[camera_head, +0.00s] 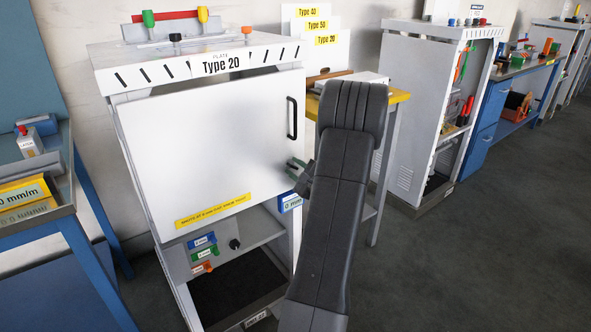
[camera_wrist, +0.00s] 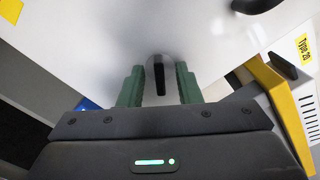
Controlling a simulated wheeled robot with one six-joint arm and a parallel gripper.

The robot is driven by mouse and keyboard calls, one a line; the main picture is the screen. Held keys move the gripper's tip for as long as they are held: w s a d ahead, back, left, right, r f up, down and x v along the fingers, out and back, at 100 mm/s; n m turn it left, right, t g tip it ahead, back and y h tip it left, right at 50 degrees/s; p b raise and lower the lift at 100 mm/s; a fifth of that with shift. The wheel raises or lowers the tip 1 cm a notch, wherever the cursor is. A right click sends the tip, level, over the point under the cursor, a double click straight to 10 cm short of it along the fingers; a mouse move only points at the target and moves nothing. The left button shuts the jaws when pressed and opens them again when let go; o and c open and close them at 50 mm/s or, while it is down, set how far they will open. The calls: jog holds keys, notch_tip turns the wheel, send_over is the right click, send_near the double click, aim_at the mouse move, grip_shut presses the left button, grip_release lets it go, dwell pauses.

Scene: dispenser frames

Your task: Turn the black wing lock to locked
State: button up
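The black wing lock (camera_wrist: 160,76) shows in the wrist view as a narrow dark bar on a round grey plate on the white door. The bar stands nearly upright in that picture. My gripper (camera_wrist: 160,90) has its two green fingers on either side of the bar, with a visible gap on each side, so it is open. How far the fingertips are from the door is hard to tell. In the head view my gripper (camera_head: 298,170) is at the right edge of the white cabinet door (camera_head: 205,150); the lock is not discernible there.
A black door handle (camera_head: 292,118) is above my gripper. Below the door, a panel carries coloured labelled parts (camera_head: 203,253) and a black knob (camera_head: 234,244). A yellow-edged table (camera_head: 398,97) stands close on the right. Grey floor is open at the lower right.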

jog(key=shift+c, duration=0.2)
grip_shut()
jog(key=shift+f+n+b, duration=0.2)
jog(key=shift+n+b, duration=0.1)
jog(key=shift+b, duration=0.45)
jog(key=n+b, duration=0.1)
jog(key=b, duration=0.1)
jog(key=n+b, duration=0.1)
jog(key=b, duration=0.2)
jog(key=shift+f, duration=0.25)
jog(key=n+b, duration=0.3)
jog(key=b, duration=0.4)
jog(key=shift+r+n+b, duration=0.2)
jog(key=shift+n+b, duration=0.6)
jog(key=shift+b, duration=0.35)
jog(key=shift+r+n+b, duration=0.15)
jog(key=shift+n+b, duration=0.15)
jog(key=shift+b, duration=0.1)
